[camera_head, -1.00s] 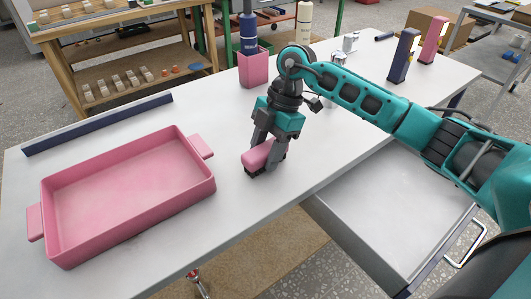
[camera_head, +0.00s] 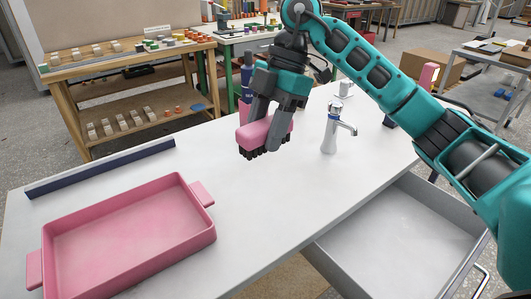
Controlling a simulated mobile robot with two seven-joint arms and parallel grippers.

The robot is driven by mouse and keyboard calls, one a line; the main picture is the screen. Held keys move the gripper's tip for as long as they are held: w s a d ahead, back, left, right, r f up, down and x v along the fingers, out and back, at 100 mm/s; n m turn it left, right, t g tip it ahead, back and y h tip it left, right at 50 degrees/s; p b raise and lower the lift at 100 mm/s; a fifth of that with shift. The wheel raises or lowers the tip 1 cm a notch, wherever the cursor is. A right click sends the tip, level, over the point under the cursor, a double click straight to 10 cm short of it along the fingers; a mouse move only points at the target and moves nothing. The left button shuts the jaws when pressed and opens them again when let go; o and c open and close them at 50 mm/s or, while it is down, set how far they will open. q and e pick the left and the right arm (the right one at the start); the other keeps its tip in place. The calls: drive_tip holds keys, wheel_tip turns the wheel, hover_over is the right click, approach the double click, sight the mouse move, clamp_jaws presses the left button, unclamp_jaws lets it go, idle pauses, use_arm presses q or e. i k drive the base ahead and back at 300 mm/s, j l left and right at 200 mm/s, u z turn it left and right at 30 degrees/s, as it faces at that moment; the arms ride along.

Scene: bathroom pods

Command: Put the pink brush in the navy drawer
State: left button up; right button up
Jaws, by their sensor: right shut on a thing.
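My right gripper (camera_head: 267,132) is shut on the pink brush (camera_head: 252,135) and holds it above the white counter. The brush's dark bristles point down. An open drawer (camera_head: 400,240) juts out below the counter's front edge at the lower right, with a chrome handle at its right end. Its inside is pale grey and looks empty; I cannot make out navy on it here. The brush is up and to the left of the drawer. My left gripper is out of view.
A pink tray (camera_head: 130,235) lies empty at the left, with a navy bar (camera_head: 100,168) behind it. A white tap (camera_head: 332,130) stands right of the gripper. A navy bottle (camera_head: 246,78) in a pink holder is partly hidden behind the gripper.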

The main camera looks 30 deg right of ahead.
sight(385, 238)
drive_tip(key=k+l, duration=0.35)
drive_tip(key=l, duration=0.2)
drive_tip(key=k+l+u, duration=0.1)
drive_tip(key=k+l, duration=0.25)
drive_tip(key=l, duration=0.2)
